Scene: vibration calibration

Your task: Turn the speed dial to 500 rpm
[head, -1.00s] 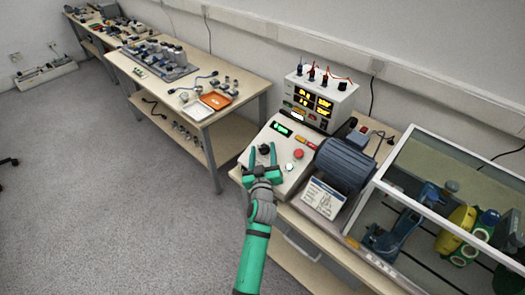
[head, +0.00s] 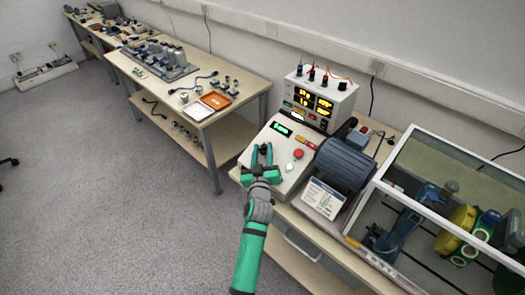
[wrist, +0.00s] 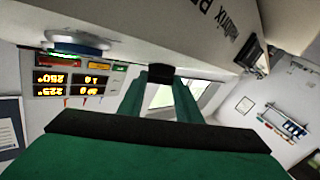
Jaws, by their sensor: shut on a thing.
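The black speed dial (head: 263,149) is on the sloping face of the light control box (head: 277,185), below a small green-lit display (head: 281,129). I cannot read the display or the dial's marking. My green gripper (head: 262,152) is at the dial, with one finger on each side, shut on it. In the wrist view, which is upside down, the dark dial (wrist: 160,73) sits between the tips of my two green fingers (wrist: 159,80).
A red button (head: 298,154) and a white button are right of the dial. A grey-blue motor (head: 345,165) and a glass-covered rig (head: 445,215) stand further right. A meter box (head: 320,102) with lit readouts is behind. Open floor lies left.

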